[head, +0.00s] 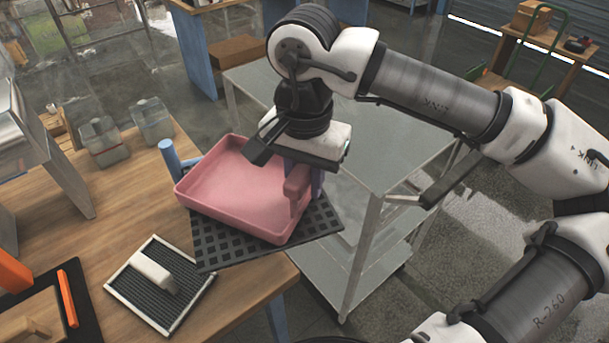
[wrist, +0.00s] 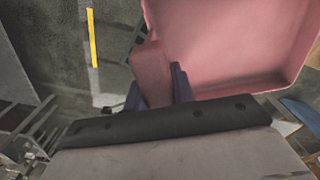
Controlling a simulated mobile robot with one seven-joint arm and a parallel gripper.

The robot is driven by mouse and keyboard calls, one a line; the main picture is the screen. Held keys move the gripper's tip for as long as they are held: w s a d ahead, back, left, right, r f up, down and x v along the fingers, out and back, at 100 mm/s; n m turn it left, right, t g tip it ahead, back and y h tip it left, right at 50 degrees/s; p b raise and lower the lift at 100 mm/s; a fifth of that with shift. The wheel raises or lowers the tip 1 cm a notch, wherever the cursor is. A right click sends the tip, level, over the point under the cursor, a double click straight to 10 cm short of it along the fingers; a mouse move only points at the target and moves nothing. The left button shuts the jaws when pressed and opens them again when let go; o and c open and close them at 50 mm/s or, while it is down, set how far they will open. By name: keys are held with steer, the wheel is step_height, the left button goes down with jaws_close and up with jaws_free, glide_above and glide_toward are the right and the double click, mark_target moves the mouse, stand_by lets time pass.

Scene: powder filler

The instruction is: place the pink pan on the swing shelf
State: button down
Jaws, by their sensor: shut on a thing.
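The pink pan (head: 243,187) is a shallow rectangular tray with a block handle at its right side in the head view. My gripper (head: 303,184) is shut on that handle, and its purple fingers show on both sides of the handle in the wrist view (wrist: 165,86). The pan (wrist: 235,45) looks nearly level. It is over the swing shelf (head: 222,257), a dark perforated plate on a blue post (head: 170,155) at the table's edge. I cannot tell whether the pan touches the shelf. The pan hides much of the shelf.
The wooden table (head: 120,200) holds a framed dark mat (head: 150,300) with a white block (head: 153,271), and clear containers (head: 103,141) behind. An orange bar (head: 67,298) lies at the left front. A grey metal cart (head: 380,150) stands right of the shelf, below my arm.

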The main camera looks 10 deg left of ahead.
steer(key=shift+f, duration=0.55)
steer(key=c, duration=1.2)
jaws_free()
steer(key=shift+o, duration=0.2)
step_height(320, 180, up, 12)
steer(key=shift+r+b, duration=0.15)
steer(key=shift+b, duration=0.85)
